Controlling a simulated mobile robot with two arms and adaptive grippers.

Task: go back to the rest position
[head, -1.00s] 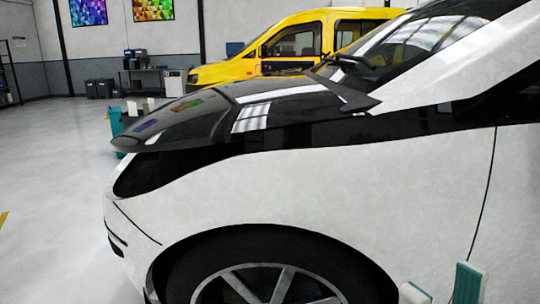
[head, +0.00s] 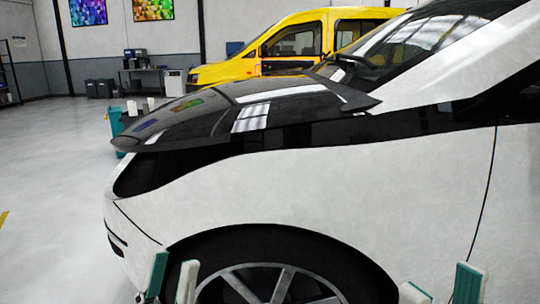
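A white car with a black hood fills the right and middle of the head view; its white side panel (head: 330,190) faces me. My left gripper (head: 171,282) shows at the bottom edge, in front of the car's front wheel area. Its two teal and white fingers are apart with nothing between them. My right gripper (head: 438,288) is at the bottom right, in front of the white panel. Its fingers are also apart and empty. The lower parts of both grippers are cut off by the frame.
The front wheel (head: 275,275) is low in the middle. A yellow van (head: 285,45) stands behind the car. A bench (head: 145,80) with equipment and dark bins (head: 98,88) are along the back wall. The grey floor (head: 50,170) on the left is open.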

